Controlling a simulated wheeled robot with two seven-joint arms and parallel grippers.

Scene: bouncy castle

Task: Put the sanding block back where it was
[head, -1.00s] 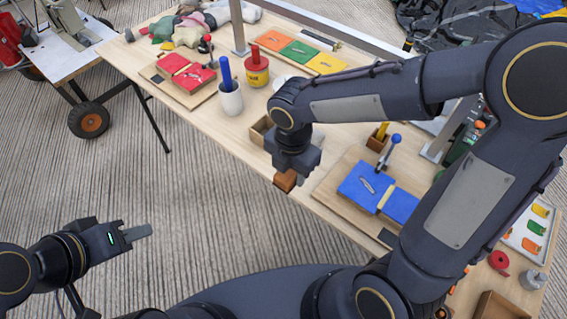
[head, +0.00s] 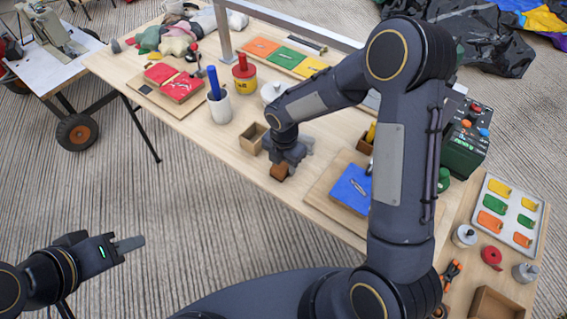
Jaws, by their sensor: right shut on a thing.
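The sanding block (head: 279,172) is a small brown block. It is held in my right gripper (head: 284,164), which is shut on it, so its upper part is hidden. The gripper points down over the front edge of the wooden table (head: 185,118). I cannot tell whether the block touches the tabletop. A small open wooden box (head: 252,139) stands just left of the gripper. My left gripper (head: 131,244) is empty over the floor at lower left, seen side-on, so its opening does not show.
A board with a blue patch (head: 350,190) lies right of the block. A white cup with a blue tool (head: 220,105) and a red-yellow pot (head: 245,80) stand further back. A tray of coloured pieces (head: 510,216) is at right. My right arm covers part of the table.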

